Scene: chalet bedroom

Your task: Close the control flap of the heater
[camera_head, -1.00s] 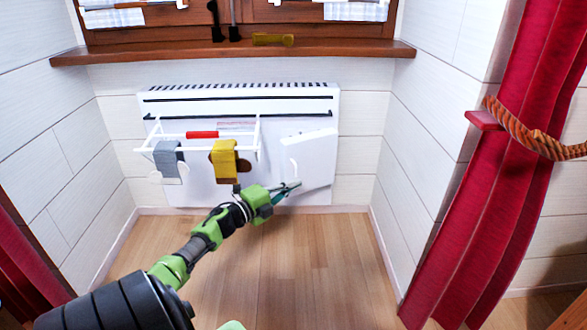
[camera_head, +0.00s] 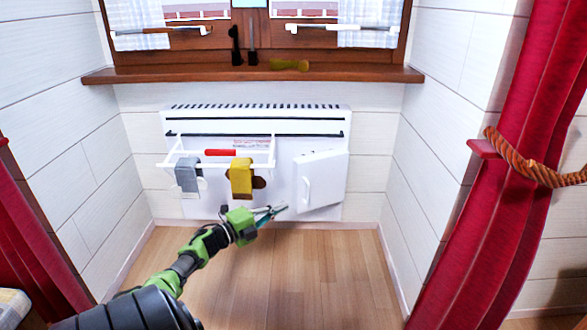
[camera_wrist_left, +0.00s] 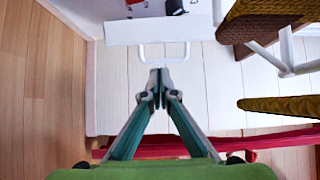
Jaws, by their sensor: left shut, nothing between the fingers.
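The white heater (camera_head: 235,122) is mounted low on the back wall. Its control flap (camera_head: 328,180) stands open at the heater's lower right, swung outward, with a white loop handle (camera_head: 306,190) on its left side. My left gripper (camera_head: 283,209) is shut and empty, just left of and below the handle. In the left wrist view the closed fingertips (camera_wrist_left: 160,78) point at the handle (camera_wrist_left: 163,48) with a small apparent gap. There the flap (camera_wrist_left: 160,31) is seen steeply from the side, with dark and red control parts behind it. My right gripper is out of view.
A white rack (camera_head: 262,165) on the heater holds a grey cloth (camera_head: 187,173) and a yellow cloth (camera_head: 241,178), left of the flap. A wooden sill (camera_head: 180,73) runs above. Red curtains hang at both sides. The floor (camera_head: 300,262) before the heater is clear.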

